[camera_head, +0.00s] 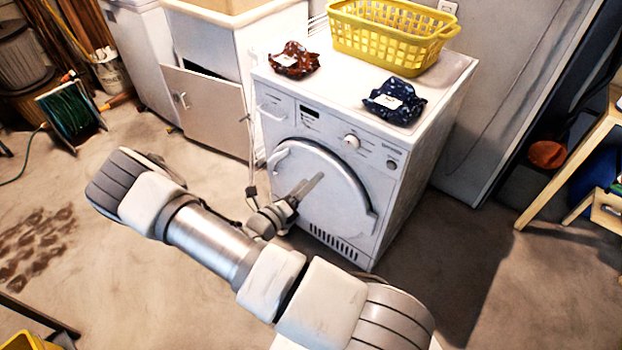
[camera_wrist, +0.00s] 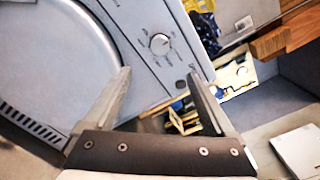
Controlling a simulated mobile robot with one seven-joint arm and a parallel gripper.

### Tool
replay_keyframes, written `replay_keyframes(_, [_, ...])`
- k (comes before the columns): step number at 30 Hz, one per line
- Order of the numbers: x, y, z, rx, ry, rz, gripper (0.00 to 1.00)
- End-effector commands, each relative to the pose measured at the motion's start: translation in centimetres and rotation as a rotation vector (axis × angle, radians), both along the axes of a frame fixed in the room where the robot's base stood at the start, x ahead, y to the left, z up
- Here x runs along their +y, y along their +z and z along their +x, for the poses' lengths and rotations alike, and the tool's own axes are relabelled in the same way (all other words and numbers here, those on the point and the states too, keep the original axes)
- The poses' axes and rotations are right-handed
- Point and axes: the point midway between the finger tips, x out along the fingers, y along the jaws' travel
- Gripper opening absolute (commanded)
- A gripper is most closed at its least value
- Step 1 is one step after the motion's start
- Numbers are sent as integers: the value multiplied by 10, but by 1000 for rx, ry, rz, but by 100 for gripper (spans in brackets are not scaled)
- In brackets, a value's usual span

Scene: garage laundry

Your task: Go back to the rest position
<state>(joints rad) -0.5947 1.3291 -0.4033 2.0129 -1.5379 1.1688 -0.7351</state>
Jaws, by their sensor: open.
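My gripper (camera_head: 308,186) is in front of the white washing machine (camera_head: 415,165), close to its round door (camera_head: 335,195). The door looks shut. In the wrist view my gripper (camera_wrist: 160,92) has its two fingers spread apart with nothing between them. The machine's front panel and control knob (camera_wrist: 159,43) lie beyond the fingers. My arm stretches across the lower middle of the head view and hides part of the floor.
On the machine's top are a yellow basket (camera_head: 385,45), a red-brown bundle (camera_head: 294,60) and a dark blue bundle (camera_head: 394,100). A cabinet (camera_head: 207,105) with a tilted door stands to the left. A green hose reel (camera_head: 70,112) is at far left. Open floor lies left.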

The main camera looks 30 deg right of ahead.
Motion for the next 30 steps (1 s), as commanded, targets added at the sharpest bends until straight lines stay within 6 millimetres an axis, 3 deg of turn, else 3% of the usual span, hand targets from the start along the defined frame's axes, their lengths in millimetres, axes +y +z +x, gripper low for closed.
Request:
replay_keyframes(14, [-1,7,-1,-28,-25,23,89])
replay_keyframes(20, [-2,48,-15,-206,-184,162,89])
replay_keyframes(30, [5,125,-56,-612,-551,467,89])
